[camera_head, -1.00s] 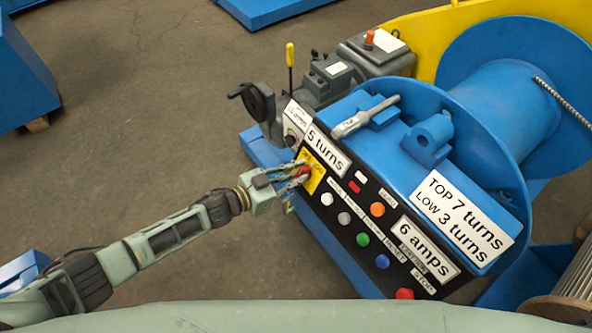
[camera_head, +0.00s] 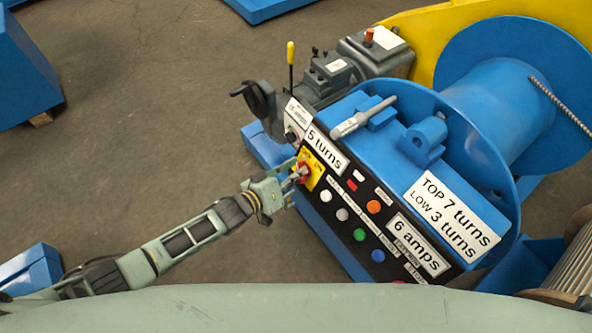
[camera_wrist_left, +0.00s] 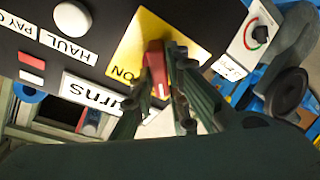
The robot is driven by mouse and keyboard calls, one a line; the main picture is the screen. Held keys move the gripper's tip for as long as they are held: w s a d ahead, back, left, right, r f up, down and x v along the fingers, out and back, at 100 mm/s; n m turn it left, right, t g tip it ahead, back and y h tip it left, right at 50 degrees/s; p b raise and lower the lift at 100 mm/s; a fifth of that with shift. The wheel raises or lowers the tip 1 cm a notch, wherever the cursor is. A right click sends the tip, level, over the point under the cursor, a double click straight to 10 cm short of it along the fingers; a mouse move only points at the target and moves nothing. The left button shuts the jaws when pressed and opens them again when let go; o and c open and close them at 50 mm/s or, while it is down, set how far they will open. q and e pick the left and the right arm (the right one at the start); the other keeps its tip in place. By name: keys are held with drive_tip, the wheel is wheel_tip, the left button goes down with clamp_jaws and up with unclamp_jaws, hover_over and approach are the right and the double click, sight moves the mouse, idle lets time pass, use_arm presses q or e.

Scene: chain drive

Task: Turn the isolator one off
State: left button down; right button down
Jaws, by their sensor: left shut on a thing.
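The isolator is a red knob (camera_wrist_left: 157,68) on a yellow plate (camera_head: 313,168), at the upper left end of the black control panel in the head view. My left gripper (camera_head: 299,174) reaches it from the left and is shut on the knob. In the left wrist view the two fingers of the gripper (camera_wrist_left: 160,85) stand on either side of the red knob. The word "ON" shows on the yellow plate (camera_wrist_left: 195,52) in that view. The fingers hide part of the knob and plate. My right gripper is not in view.
Buttons sit close by on the panel: a white one (camera_head: 326,196), an orange one (camera_head: 374,207) and a green one (camera_head: 360,235). A "5 turns" label (camera_head: 326,149) is beside the plate. A handwheel (camera_head: 259,100) stands behind.

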use_arm(q)
drive_tip(key=shift+n, duration=0.6)
drive_tip(key=c, duration=1.7)
unclamp_jaws()
drive_tip(key=v, duration=1.2)
drive_tip(key=shift+r, duration=0.1)
